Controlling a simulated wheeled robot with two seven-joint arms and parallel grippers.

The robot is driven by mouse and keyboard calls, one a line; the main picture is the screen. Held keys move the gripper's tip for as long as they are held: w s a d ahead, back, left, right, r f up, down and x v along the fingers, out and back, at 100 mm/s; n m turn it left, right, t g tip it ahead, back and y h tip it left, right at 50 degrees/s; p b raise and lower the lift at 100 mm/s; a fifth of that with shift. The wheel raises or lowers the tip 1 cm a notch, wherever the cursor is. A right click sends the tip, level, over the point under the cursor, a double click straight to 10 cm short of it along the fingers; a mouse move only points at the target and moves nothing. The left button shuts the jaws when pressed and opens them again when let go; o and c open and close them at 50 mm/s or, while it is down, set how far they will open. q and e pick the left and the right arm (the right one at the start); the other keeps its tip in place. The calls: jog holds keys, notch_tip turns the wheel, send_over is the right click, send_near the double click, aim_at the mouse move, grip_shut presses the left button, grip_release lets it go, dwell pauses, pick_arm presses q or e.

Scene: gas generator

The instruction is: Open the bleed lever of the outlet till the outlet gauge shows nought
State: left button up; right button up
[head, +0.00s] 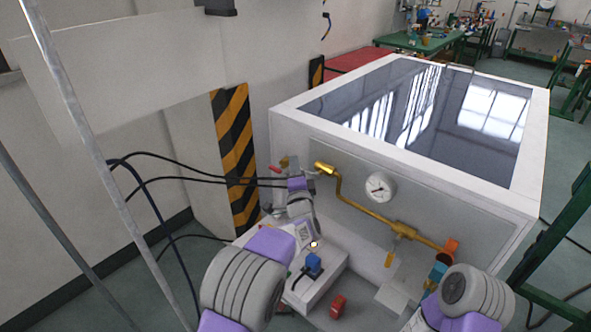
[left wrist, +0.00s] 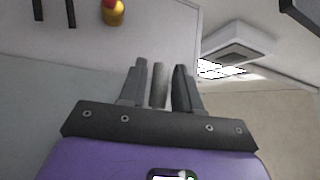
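The outlet gauge (head: 380,188) is a round white dial on the front of the white generator cabinet; its reading is too small to tell. A brass pipe (head: 345,203) runs below it, with a yellow lever (head: 389,258) hanging near its right end. A small red handle (head: 276,169) shows at the pipe's left. My left gripper (head: 294,168) is beside the pipe's left end. In the left wrist view its fingers (left wrist: 159,88) stand apart with a grey rod (left wrist: 159,82) between them; gaps show beside the rod.
A blue-topped fitting (head: 313,263) and a red block (head: 338,305) are on the low ledge before the cabinet. Dark cables (head: 170,182) cross at left, near a striped post (head: 236,150). A green frame (head: 560,240) stands at right. A brass, red-ended part (left wrist: 113,12) shows in the wrist view.

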pick_arm(q)
grip_shut()
pick_arm(e)
jog(key=shift+r, duration=0.15)
